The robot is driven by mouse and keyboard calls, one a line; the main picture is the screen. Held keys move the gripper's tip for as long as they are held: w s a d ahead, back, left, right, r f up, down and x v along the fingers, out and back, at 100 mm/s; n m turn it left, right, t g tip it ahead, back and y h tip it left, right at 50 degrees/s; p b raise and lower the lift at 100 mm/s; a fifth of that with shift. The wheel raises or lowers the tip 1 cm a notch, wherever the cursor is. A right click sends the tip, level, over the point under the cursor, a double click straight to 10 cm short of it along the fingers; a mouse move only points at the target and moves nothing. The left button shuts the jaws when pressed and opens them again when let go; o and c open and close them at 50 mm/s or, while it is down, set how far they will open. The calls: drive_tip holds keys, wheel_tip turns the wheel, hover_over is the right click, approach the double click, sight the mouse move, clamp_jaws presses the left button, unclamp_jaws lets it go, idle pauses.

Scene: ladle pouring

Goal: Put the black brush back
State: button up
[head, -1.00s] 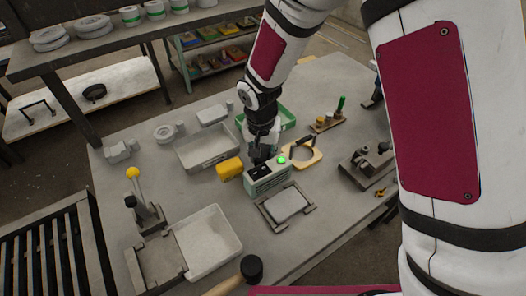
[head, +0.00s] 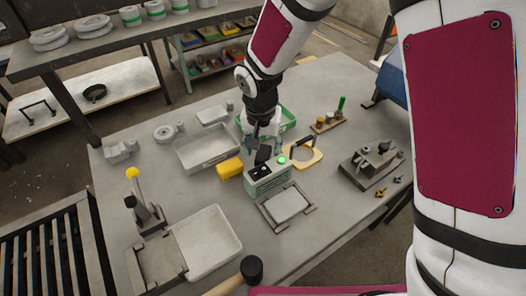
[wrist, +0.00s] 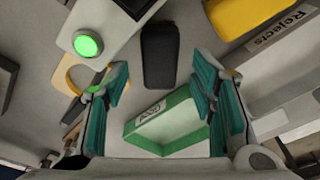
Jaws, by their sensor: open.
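A dark, rounded block that looks like the black brush (wrist: 160,55) lies just beyond my fingertips in the wrist view. In the head view the black brush (head: 263,155) shows behind the grey-green box, below my gripper (head: 264,137). In the wrist view my gripper (wrist: 163,88) is open, its teal finger pads wide apart with nothing between them. The brush is not gripped. Its underside and what it rests on are hidden.
The box (head: 268,180) has a lit green button. A yellow block (head: 230,168) is left of it. A green-rimmed tray (wrist: 165,125) lies below my fingers. A grey tray (wrist: 285,78) is labelled "Rejects".

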sight(262, 157)
wheel_tip(262, 157, up, 9)
drive_tip(key=s, duration=0.1)
drive_tip(key=s+d+r+t, duration=0.1)
drive_tip(key=s+d+r, duration=0.6)
drive_tip(key=d+r, duration=0.5)
drive_tip(key=s+d+r+n+t, duration=0.2)
drive_tip(key=s+d, duration=0.6)
drive_tip(key=s, duration=0.6)
drive_tip(key=shift+d+r, duration=0.2)
drive_tip(key=shift+r, duration=0.4)
drive_tip(key=shift+s, duration=0.1)
